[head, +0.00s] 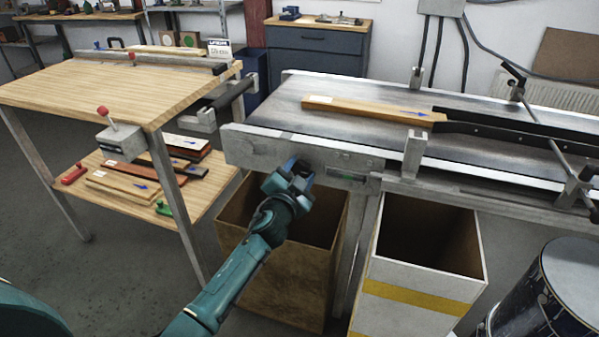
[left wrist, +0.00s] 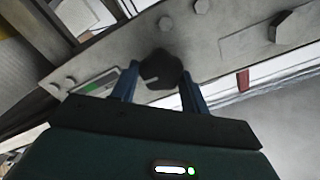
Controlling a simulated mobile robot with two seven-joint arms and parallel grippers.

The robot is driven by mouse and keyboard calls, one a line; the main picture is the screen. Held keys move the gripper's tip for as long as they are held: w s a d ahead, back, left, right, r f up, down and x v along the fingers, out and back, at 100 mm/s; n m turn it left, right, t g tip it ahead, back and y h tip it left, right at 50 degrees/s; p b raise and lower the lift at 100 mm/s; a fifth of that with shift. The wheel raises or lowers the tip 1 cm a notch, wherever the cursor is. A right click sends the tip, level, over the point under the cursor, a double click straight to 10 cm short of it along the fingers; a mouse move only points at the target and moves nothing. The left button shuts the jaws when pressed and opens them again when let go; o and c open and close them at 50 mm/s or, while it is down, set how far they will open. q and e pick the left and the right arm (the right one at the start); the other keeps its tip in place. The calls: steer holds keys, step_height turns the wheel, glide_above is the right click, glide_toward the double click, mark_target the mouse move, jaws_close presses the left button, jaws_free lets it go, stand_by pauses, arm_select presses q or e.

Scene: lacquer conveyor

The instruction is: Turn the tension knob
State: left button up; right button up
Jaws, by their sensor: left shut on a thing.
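The tension knob (left wrist: 161,70) is dark and lobed, with a pale mark on its face. It sits on the grey side plate of the conveyor, between the two blue fingers of my left gripper (left wrist: 157,88) in the left wrist view. The left gripper is shut on the knob. In the head view my left gripper (head: 296,174) reaches the conveyor's near side plate (head: 262,145), and it hides the knob there. A small green-marked scale (head: 345,177) is on the plate just right of the gripper; it also shows in the left wrist view (left wrist: 97,84). My right gripper is not in view.
A wooden piece with a blue arrow (head: 365,108) lies on the conveyor belt (head: 290,114). A brown open box (head: 265,280) and a white box with a yellow stripe (head: 410,310) stand below. A wooden table (head: 110,95) is left, a drum (head: 545,295) right.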

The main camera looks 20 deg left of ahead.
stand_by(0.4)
arm_select(q)
steer(key=o, duration=1)
steer(key=shift+s, duration=0.1)
steer(key=s, duration=1.3)
steer(key=shift+a+p, duration=0.25)
steer(key=shift+p, duration=0.05)
